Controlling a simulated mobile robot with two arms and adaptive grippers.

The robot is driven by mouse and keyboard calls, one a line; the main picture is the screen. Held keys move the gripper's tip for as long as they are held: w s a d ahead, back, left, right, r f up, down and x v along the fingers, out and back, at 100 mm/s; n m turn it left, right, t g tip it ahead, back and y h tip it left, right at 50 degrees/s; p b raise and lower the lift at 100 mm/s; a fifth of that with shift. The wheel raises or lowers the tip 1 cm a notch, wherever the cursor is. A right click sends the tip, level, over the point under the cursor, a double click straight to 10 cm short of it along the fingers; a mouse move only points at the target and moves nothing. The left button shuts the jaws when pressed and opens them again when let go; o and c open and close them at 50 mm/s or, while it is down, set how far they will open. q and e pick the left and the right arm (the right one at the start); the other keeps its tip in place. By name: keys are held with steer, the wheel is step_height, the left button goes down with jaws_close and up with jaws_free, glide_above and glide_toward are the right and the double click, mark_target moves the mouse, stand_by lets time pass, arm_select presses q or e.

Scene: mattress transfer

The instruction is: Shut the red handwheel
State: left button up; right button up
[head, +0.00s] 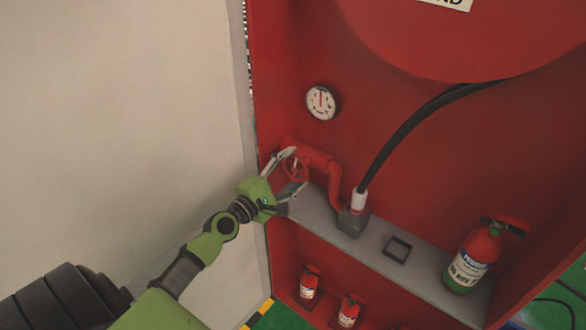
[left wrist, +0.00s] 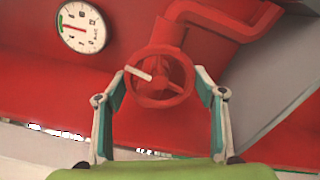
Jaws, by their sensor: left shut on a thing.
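The red handwheel (head: 295,168) sits on a red pipe inside the red cabinet, near its left wall. It also shows in the left wrist view (left wrist: 160,88), with spokes and a short pale handle on its face. My left gripper (head: 293,166) has one finger at each side of the wheel, in both views. The fingers are shut on the wheel's rim. The palm is in front of the wheel, and part of the rim is hidden by the fingers. My right gripper is not in view.
A round gauge (head: 322,102) is above the handwheel. A black hose (head: 410,125) runs to a fitting on the grey shelf (head: 425,267). A fire extinguisher (head: 474,258) stands on the shelf at right; smaller ones (head: 309,285) stand below. A pale wall (head: 120,120) is at left.

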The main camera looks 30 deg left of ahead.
arm_select(q)
steer(key=shift+n, duration=1.1)
steer(key=o, duration=1.1)
steer(key=shift+f, duration=0.1)
steer(key=s, duration=0.8)
steer(key=s+a, duration=0.1)
steer(key=s, duration=0.3)
